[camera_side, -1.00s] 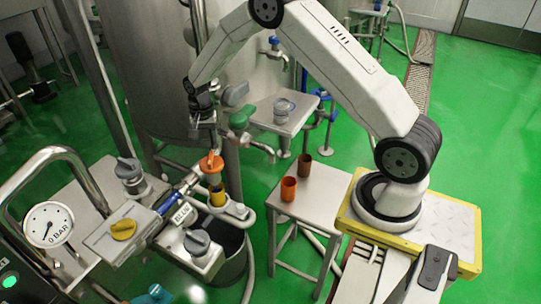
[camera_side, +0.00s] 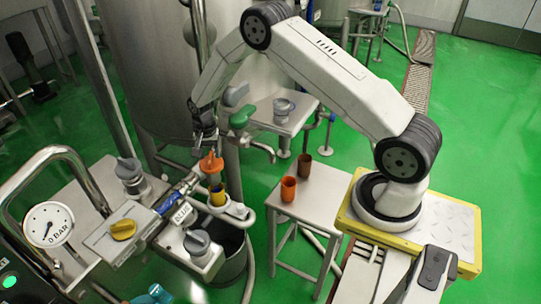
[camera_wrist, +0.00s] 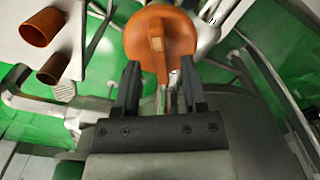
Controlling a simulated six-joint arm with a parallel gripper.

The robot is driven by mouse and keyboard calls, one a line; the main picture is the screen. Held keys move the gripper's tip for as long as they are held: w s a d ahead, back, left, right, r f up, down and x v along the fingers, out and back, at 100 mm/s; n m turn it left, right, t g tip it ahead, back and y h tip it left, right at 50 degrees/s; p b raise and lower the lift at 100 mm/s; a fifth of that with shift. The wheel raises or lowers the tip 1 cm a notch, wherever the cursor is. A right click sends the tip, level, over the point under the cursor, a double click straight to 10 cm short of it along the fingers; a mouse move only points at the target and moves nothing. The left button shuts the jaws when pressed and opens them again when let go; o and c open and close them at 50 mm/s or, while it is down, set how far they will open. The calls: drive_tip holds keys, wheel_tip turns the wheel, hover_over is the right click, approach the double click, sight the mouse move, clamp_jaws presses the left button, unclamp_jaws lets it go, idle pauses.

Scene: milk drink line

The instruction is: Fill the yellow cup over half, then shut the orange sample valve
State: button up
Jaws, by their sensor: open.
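The orange sample valve (camera_side: 211,163) has a round knob with a raised grip bar, on a steel pipe above the yellow cup. The yellow cup (camera_side: 217,196) stands upright in a holder under the valve; I cannot make out the level in it. My gripper (camera_side: 208,146) is just above the orange valve. In the wrist view, my gripper (camera_wrist: 160,68) is open, with its two dark fingers either side of the lower part of the orange knob (camera_wrist: 160,35). I cannot tell whether they touch it. The yellow cup is not visible in the wrist view.
An orange cup (camera_side: 288,189) and a brown cup (camera_side: 304,167) stand on a small steel table (camera_side: 322,190). A green valve handle (camera_side: 242,117), grey knobs (camera_side: 197,242) and a yellow knob (camera_side: 123,229) sit close around. A pressure gauge (camera_side: 48,225) is at the left.

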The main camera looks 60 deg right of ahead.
drive_tip(key=shift+f, duration=0.9)
clamp_jaws()
drive_tip(key=shift+m, duration=3)
unclamp_jaws()
